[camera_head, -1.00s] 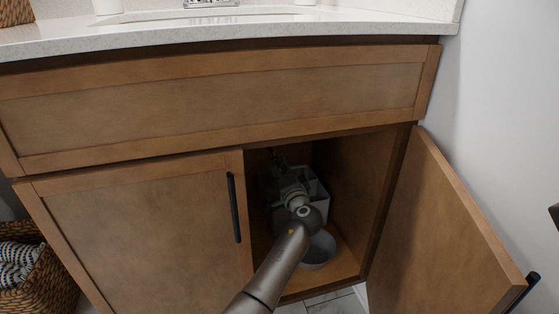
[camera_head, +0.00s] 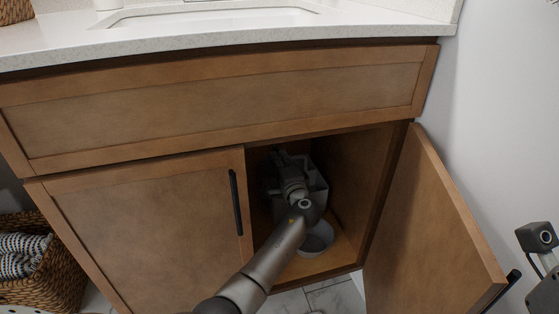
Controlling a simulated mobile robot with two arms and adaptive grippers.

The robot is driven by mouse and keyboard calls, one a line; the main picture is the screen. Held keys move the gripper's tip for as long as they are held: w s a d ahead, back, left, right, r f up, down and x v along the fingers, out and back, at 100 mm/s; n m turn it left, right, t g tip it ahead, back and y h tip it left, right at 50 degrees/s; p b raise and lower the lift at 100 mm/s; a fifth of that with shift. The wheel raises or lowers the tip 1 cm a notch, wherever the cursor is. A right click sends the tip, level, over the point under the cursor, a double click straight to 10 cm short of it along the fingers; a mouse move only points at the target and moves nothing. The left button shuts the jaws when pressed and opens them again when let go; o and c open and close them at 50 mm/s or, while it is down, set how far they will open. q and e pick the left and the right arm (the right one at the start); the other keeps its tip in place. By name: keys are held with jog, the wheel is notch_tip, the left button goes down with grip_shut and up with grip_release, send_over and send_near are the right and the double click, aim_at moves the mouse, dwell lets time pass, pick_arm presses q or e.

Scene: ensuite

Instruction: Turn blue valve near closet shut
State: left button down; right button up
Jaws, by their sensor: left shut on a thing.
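My left arm reaches through the open right side of the wooden sink cabinet (camera_head: 200,105). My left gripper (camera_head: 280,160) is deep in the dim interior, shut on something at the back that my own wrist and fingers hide. No blue valve can be made out; the back of the cabinet is dark and mostly covered by my arm. Part of my right arm's end (camera_head: 540,240) shows at the right edge, outside the cabinet door; its fingers cannot be made out.
The right cabinet door (camera_head: 435,225) stands open near the white wall (camera_head: 505,110). The left door (camera_head: 140,225) is closed. A grey round container (camera_head: 317,240) and a grey box (camera_head: 317,190) are inside, close to my left wrist. A woven basket (camera_head: 65,285) stands at the left.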

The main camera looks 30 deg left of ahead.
pick_arm(q)
jog(key=c, duration=1.4)
grip_release()
jog(key=shift+w, duration=0.1)
jog(key=shift+c, duration=0.2)
jog(key=shift+d, duration=0.1)
jog(key=v, duration=1.2)
